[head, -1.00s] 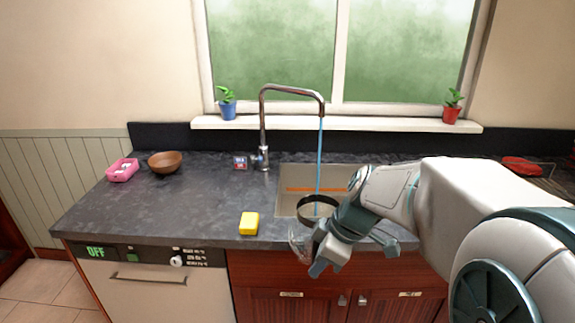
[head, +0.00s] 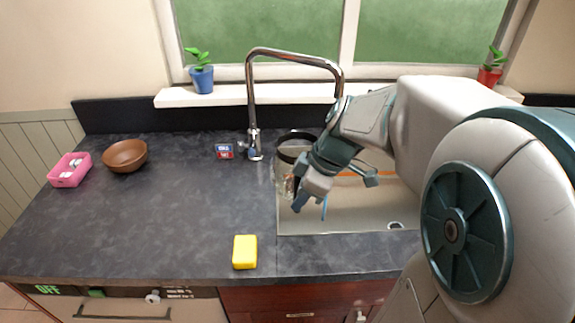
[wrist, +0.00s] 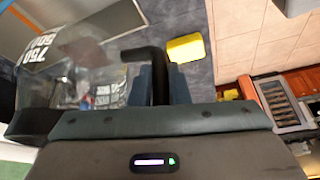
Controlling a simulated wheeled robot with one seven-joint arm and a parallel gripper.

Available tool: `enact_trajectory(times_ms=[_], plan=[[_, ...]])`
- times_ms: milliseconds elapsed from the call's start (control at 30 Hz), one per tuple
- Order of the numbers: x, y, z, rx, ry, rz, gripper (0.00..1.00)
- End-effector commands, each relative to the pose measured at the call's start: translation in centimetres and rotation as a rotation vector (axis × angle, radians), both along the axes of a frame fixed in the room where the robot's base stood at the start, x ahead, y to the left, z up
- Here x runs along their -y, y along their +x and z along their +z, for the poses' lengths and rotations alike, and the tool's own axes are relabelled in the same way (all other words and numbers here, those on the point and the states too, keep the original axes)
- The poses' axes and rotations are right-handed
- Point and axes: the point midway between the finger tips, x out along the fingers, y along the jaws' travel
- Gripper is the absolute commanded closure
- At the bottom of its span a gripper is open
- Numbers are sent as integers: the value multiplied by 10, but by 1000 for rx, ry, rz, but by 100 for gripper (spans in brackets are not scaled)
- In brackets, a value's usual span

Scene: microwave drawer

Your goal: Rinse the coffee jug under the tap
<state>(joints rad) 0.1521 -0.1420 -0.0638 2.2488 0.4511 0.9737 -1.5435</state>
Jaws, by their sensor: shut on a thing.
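The coffee jug (head: 283,172) is clear glass with a black rim and hangs over the left edge of the sink (head: 345,220), close to the tap's base. My gripper (head: 299,198) is shut on its black handle (wrist: 145,54). In the wrist view the jug (wrist: 75,70) fills the left side, with printed volume marks. The chrome tap (head: 251,100) arches to the right, and its spout end is right of the jug's rim. A short piece of blue water stream (head: 324,208) shows below my gripper; my arm hides the rest.
A yellow sponge (head: 245,252) lies on the dark counter (head: 190,215) left of the sink front. A small blue-red box (head: 224,151) stands beside the tap. A brown bowl (head: 125,155) and pink holder (head: 69,170) are far left. The counter's middle is clear.

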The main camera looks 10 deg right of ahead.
Motion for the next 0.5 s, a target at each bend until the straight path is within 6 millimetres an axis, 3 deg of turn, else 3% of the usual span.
enact_trajectory(times_ms=[500], plan=[[28,20,-6,0,0,-3,100]])
